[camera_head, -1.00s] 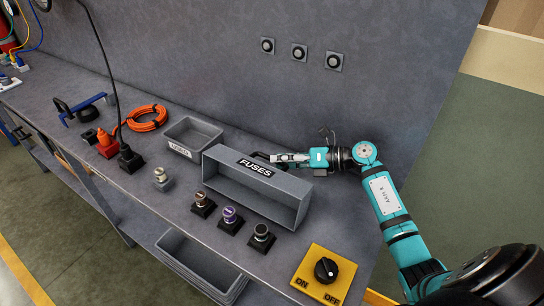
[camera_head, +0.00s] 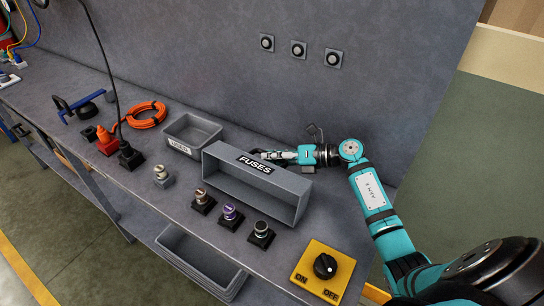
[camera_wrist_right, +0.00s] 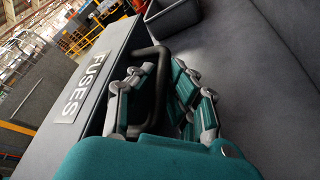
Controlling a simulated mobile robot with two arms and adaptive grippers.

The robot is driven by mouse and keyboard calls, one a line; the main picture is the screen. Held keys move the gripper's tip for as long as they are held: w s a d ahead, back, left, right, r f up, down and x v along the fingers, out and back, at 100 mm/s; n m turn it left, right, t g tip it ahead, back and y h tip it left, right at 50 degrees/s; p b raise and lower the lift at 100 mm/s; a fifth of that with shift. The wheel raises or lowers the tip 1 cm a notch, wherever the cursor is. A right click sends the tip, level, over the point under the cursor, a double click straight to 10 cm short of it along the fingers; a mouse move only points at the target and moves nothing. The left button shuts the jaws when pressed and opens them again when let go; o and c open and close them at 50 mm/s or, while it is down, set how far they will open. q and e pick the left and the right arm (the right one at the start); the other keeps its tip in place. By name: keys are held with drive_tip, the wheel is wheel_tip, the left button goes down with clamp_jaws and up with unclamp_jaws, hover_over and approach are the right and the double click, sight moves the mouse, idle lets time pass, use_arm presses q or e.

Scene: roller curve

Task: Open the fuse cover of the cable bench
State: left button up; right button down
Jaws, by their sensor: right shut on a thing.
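The grey fuse cover (camera_head: 282,181), a long box-like piece labelled FUSES, stands on the cable bench (camera_head: 180,215); its label (camera_wrist_right: 85,85) also shows in the right wrist view. Its near side looks like an open hollow, and I see no fuses in it. A black bar handle (camera_wrist_right: 159,62) is on its far side. My right gripper (camera_head: 272,155) is behind the cover; in the right wrist view its fingers (camera_wrist_right: 158,75) lie on both sides of the handle, shut on it. The fingertips are partly hidden behind the cover in the head view. My left gripper is not in view.
A grey bin (camera_head: 192,133) stands left of the cover. Several round fuse-like parts on black bases, including a purple one (camera_head: 231,215), stand in front. A yellow switch panel (camera_head: 323,271) is at the near right. The bench's back wall (camera_head: 240,80) rises behind my right gripper.

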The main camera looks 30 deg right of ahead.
sight(252, 153)
drive_tip(key=r, duration=0.1)
drive_tip(key=n+p, duration=0.1)
drive_tip(key=a+r+h, duration=0.1)
drive_tip(key=shift+s+r+n, duration=0.35)
drive_tip(key=shift+s+n, duration=0.05)
drive_tip(key=shift+a+r, duration=0.1)
drive_tip(key=shift+a, duration=0.1)
drive_tip(key=c, duration=1.3)
unclamp_jaws()
drive_tip(key=shift+c, duration=0.2)
drive_tip(key=shift+s+d, duration=0.1)
drive_tip(key=shift+d, duration=0.05)
drive_tip(key=v, duration=1.1)
drive_tip(key=shift+s+d, duration=0.2)
drive_tip(key=shift+s, duration=0.15)
